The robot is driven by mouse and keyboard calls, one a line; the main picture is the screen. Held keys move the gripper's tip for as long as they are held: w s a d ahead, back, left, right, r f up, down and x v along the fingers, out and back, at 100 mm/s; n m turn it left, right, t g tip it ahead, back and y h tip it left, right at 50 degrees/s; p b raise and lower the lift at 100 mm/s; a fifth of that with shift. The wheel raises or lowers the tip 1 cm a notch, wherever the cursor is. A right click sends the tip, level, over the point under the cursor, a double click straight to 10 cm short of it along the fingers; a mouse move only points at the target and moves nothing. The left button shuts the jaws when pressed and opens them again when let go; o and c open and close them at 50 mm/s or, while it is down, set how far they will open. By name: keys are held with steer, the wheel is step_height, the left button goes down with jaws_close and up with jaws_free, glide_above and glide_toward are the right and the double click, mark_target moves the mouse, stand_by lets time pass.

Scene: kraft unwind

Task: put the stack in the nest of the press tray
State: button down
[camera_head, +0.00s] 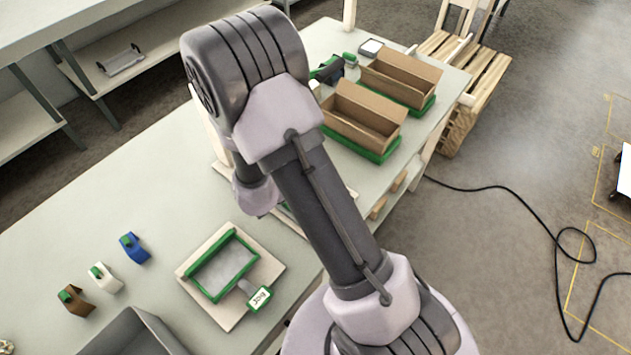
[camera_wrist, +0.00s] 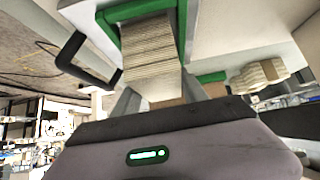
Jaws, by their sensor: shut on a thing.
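The stack (camera_wrist: 152,62), a block of many thin pale tan layers, shows in the wrist view between the two grey fingers of my gripper (camera_wrist: 158,92). My gripper is shut on it. A green frame (camera_wrist: 183,22) borders the stack's far end; I cannot tell whether the stack touches it or sits inside it. In the head view my arm hides the gripper and the stack. A green-edged tray (camera_head: 232,306) with a label and an empty grey inside lies on the table. Part of another board with green shows behind my arm; I cannot tell which is the press tray.
A black bent handle (camera_wrist: 78,55) is beside the green frame. Another pale stack (camera_wrist: 258,76) shows at right. Two cardboard boxes (camera_head: 362,118) stand in green holders at the table's far end. Brown, white and blue small items and a grey bin (camera_head: 133,335) are at left.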

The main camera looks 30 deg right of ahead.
steer(key=shift+a+r, duration=0.1)
steer(key=shift+a, duration=0.3)
steer(key=c, duration=0.6)
jaws_free()
steer(key=shift+d, duration=0.2)
steer(key=shift+a, duration=0.1)
